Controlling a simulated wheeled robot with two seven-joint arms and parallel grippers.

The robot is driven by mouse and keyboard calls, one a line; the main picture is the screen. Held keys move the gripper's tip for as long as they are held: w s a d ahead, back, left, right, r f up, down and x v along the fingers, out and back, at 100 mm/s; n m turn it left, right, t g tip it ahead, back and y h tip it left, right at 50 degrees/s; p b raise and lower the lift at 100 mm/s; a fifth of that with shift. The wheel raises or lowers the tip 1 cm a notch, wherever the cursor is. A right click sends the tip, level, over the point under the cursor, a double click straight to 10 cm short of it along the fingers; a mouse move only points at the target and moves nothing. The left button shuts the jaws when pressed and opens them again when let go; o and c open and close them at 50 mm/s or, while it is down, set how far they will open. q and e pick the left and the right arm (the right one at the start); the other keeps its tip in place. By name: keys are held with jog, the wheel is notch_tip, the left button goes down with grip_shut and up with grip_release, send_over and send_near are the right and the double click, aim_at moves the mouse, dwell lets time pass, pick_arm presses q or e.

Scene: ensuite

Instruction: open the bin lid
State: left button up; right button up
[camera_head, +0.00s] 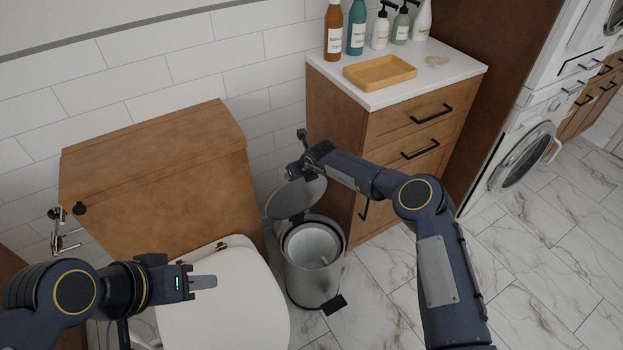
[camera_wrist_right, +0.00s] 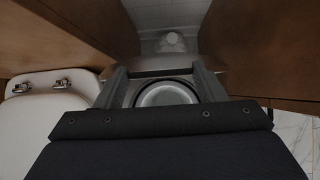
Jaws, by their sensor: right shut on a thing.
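The metal bin (camera_head: 313,270) stands on the floor between the toilet and the wooden cabinet. Its round lid (camera_head: 292,200) is raised and tilted back toward the wall, and the bin's inside shows. My right gripper (camera_head: 296,173) is at the upper part of the lid, shut on it; the arm partly covers the lid.
The toilet (camera_head: 225,310) is close on the bin's left. The drawer cabinet (camera_head: 400,150) is close on its right, with a yellow tray (camera_head: 380,72) and several bottles on top. The marble floor (camera_head: 540,260) at the right is clear.

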jog(key=shift+w+a+r, duration=0.25)
jog(key=shift+w+a, duration=0.1)
jog(key=shift+w, duration=0.2)
jog(key=o, duration=1.1)
jog(key=shift+o, duration=1.4)
jog(key=shift+s, duration=0.1)
jog(key=shift+f, duration=0.1)
jog(key=v, duration=0.8)
